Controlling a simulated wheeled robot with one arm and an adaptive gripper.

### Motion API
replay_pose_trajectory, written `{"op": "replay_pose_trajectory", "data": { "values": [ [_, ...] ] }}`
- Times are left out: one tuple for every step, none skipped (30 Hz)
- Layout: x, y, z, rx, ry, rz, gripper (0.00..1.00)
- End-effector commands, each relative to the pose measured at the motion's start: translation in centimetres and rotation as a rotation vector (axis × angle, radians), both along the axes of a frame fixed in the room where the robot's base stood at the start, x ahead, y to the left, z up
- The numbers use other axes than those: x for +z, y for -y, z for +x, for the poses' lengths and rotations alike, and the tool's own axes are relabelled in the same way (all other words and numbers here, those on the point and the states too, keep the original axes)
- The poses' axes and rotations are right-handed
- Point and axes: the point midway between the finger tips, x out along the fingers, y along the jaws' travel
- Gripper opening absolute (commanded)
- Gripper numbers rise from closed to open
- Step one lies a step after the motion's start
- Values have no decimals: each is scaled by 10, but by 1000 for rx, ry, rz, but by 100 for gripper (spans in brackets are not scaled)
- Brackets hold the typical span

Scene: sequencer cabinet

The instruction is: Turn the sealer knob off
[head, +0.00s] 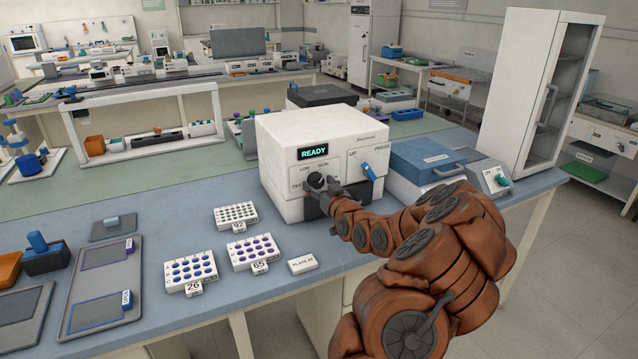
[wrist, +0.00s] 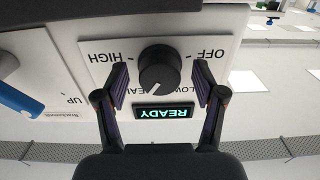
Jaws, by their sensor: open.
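The white sealer (head: 313,140) stands on the blue bench with a lit READY display (head: 313,152). Its round black knob (head: 317,181) is on the front, partly hidden by my gripper in the head view. In the wrist view, which is upside down, the knob (wrist: 160,68) is clear, with OFF, LOW, SEAL and HIGH printed around it. Its pale pointer mark faces the SEAL and LOW side, not OFF; which of the two I cannot tell. My gripper (wrist: 161,76) is open, one finger on each side of the knob, with visible gaps.
A blue lever (head: 368,172) sits right of the knob on the sealer front. A blue-lidded box (head: 428,160) and a small unit with a teal knob (head: 492,180) stand to the right. Well plates (head: 189,272) lie on the bench at front left.

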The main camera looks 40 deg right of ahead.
Motion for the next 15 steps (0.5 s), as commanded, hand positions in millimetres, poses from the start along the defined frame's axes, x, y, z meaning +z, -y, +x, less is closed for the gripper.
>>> {"op": "replay_pose_trajectory", "data": {
  "values": [
    [0, 0, 1, 0, 0, 0, 69],
    [0, 1, 2, 0, 0, 0, 69],
    [0, 1, 2, 0, 0, 1, 69],
    [0, 1, 3, 0, 0, 1, 69],
    [0, 1, 3, 0, 0, 1, 69],
    [0, 1, 3, 0, 0, 1, 69],
    [0, 1, 3, -1, 0, 1, 69],
    [0, 1, 3, -1, 0, 1, 69],
    [0, 1, 3, -1, 0, 1, 69],
    [0, 1, 3, -1, 0, 1, 69],
    [0, 1, 3, -1, 0, 1, 69],
    [0, 1, 3, -1, 0, 1, 65],
    [0, 1, 3, -1, 0, 1, 62],
    [0, 1, 3, -1, 0, 1, 59],
    [0, 1, 3, -1, 0, 0, 55]
  ]
}}
